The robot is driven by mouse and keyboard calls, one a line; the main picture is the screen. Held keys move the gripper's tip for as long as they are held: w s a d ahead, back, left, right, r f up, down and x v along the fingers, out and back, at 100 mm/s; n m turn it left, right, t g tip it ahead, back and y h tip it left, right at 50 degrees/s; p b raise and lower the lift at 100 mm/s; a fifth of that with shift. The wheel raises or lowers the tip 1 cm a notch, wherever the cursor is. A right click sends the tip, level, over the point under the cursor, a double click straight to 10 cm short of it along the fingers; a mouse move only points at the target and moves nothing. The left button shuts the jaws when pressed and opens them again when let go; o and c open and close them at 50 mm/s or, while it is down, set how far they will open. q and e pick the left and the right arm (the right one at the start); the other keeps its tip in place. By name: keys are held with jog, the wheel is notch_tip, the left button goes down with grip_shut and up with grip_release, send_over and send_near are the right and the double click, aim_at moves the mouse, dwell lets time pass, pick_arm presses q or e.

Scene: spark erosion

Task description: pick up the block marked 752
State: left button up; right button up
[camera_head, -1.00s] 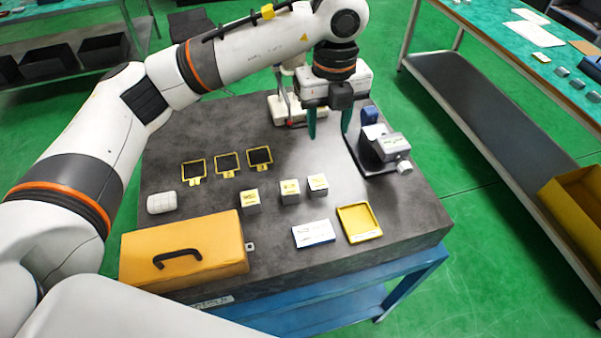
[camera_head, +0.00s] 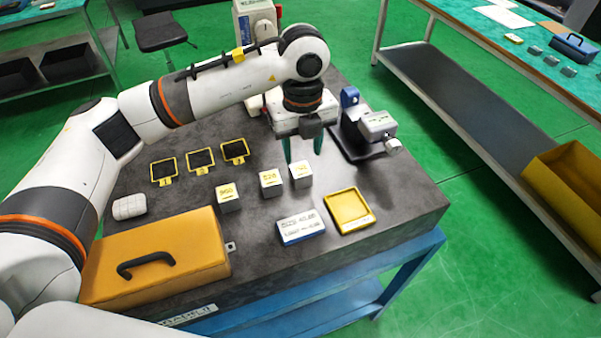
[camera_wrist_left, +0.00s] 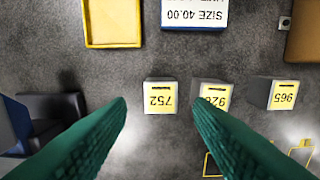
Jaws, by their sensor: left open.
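The block marked 752 (camera_wrist_left: 160,97) is a small grey cube with a yellow top label. It stands on the dark slab, and in the head view it is the rightmost block (camera_head: 301,176) of a row of three. My left gripper (camera_head: 303,157) is open and empty, with green fingers pointing down just behind and above that block. In the left wrist view the block shows between and beyond the fingertips (camera_wrist_left: 160,102), apart from both. My right gripper is not in view.
A block marked 965 (camera_wrist_left: 284,95) and a middle block (camera_wrist_left: 211,97), partly covered by a finger, stand beside it. A yellow tray (camera_head: 328,206), a size sign (camera_head: 301,226), an orange case (camera_head: 160,257) and a grey device (camera_head: 376,124) are nearby. Three yellow-framed pads (camera_head: 200,160) lie behind.

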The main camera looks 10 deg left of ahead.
aim_at(300, 169)
pick_arm(q)
notch_tip(300, 169, down, 3)
jog(key=shift+r, duration=0.15)
jog(key=f+p, duration=0.1)
jog(key=f, duration=0.1)
jog(key=f+p, duration=0.1)
jog(key=f, duration=0.1)
jog(key=shift+w+a+f+p, duration=0.1)
jog(key=shift+w+a+p, duration=0.1)
jog(key=shift+a+p, duration=0.1)
jog(key=shift+f, duration=0.55)
jog(key=c, duration=0.8)
